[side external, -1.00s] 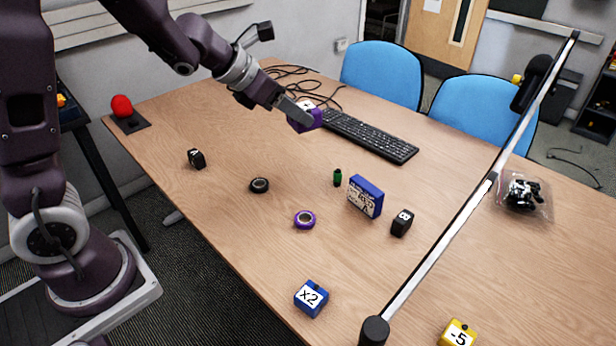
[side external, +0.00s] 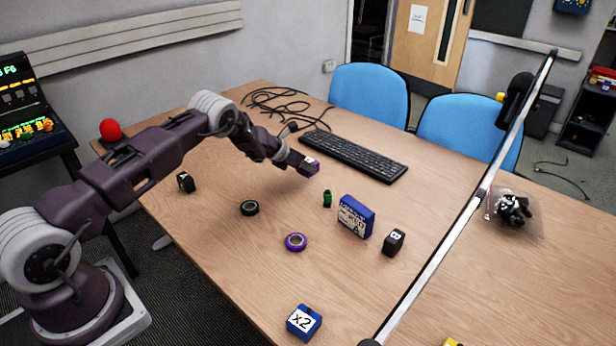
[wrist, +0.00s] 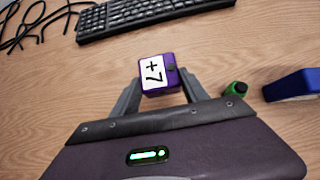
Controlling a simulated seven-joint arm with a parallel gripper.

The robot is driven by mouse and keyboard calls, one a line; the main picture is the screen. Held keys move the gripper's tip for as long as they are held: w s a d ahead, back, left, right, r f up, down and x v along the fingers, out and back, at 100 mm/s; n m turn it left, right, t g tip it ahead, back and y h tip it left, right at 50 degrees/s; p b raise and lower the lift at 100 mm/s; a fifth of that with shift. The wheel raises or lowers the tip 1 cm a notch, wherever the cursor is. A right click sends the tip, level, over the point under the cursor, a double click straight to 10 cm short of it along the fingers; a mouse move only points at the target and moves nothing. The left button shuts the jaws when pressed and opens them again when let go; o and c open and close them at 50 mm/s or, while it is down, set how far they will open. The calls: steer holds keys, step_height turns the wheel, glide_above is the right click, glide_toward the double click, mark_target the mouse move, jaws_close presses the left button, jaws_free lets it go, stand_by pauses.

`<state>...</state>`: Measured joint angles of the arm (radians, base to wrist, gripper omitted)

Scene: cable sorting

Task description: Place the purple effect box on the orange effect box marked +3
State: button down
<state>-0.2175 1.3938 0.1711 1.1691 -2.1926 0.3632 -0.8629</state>
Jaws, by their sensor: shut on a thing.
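The purple effect box, whose white label reads +7 (wrist: 158,72), sits between the two grey fingers of my gripper (wrist: 160,88) in the wrist view. My gripper (side external: 300,164) is shut on it. In the side external view the purple box (side external: 312,168) is at the gripper's end, in front of the keyboard; its height above the table is hard to tell. No orange effect box marked +3 shows in either current view.
The table holds a keyboard (side external: 352,155), green object (side external: 327,198), blue case (side external: 356,216), black box (side external: 393,242), purple tape roll (side external: 295,242), black tape roll (side external: 249,208) and blue x2 box (side external: 304,322). A lamp bar (side external: 470,205) crosses the right side.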

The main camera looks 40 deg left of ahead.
mark_target(302, 175)
step_height(302, 175, down, 5)
steer(key=shift+r, duration=0.2)
steer(key=shift+f, duration=0.1)
steer(key=c, duration=0.6)
jaws_free()
